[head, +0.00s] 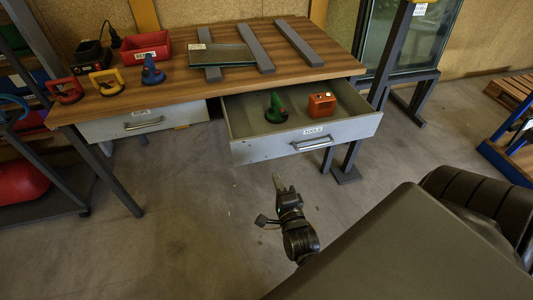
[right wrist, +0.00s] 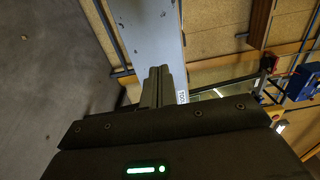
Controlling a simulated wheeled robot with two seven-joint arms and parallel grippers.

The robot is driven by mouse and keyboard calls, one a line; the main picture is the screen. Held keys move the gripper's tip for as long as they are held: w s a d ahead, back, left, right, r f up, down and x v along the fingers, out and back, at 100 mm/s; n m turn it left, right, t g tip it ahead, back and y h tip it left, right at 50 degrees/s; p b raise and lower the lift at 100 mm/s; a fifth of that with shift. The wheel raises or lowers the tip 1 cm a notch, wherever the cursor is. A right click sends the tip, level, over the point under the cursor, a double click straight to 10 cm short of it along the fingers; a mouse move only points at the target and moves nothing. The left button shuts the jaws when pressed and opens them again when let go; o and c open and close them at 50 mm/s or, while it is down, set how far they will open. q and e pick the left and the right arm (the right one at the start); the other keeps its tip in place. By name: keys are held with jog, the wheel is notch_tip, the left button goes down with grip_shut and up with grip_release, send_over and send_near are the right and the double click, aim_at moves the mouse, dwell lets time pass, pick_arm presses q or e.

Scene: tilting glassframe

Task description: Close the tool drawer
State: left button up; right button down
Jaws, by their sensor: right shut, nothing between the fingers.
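The tool drawer (head: 262,148) is pulled out from under the right side of the wooden table. Its grey front carries a label and a bar handle (head: 312,144). A green-and-black hand tool (head: 276,112) and an orange box (head: 321,104) lie inside it. My right gripper (head: 279,183) is shut and empty, in front of and below the drawer front in the head view. In the right wrist view, its closed fingers (right wrist: 157,86) point toward the grey drawer front (right wrist: 143,28), with part of the label beside them. I cannot tell whether they touch. My left gripper is not in view.
A second drawer (head: 120,127) at the left is closed. The table (head: 180,88) holds a red bin (head: 146,47), several suction lifters, grey bars and a glass pane. A table leg and metal frame stand right of the tool drawer. The floor in front is clear.

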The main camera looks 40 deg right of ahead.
aim_at(264, 146)
jog(key=x, duration=1.1)
jog(key=shift+p, duration=0.3)
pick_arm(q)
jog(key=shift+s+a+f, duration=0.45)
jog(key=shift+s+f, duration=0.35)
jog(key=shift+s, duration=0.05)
pick_arm(e)
jog(key=shift+w+d, duration=0.15)
jog(key=shift+w, duration=0.3)
